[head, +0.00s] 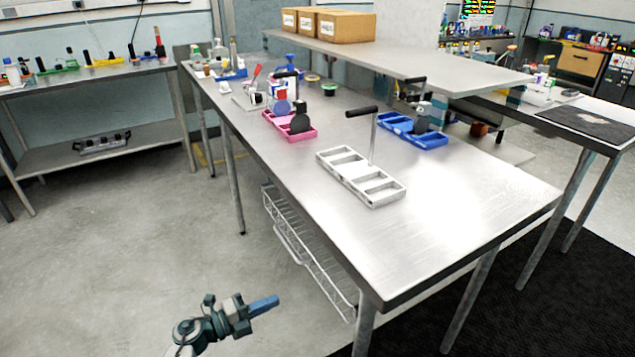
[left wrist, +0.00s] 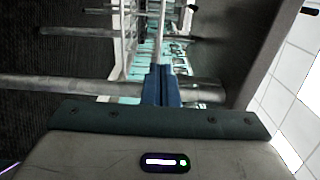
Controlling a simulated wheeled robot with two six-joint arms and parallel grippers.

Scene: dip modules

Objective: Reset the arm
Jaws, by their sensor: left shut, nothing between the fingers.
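My left gripper (head: 264,305) is low at the bottom of the head view, left of the metal table (head: 470,240) and apart from it. Its blue fingers are shut with nothing between them. In the left wrist view the shut blue fingers (left wrist: 161,85) point toward metal table legs and the wire rack under the table. My right gripper is in neither view.
On the table stand a white compartment tray (head: 385,200) with an upright black handle, a pink tray (head: 285,124) and a blue tray (head: 400,132). A shelf with cardboard boxes (head: 345,27) is behind. Floor (head: 130,270) on the left is clear.

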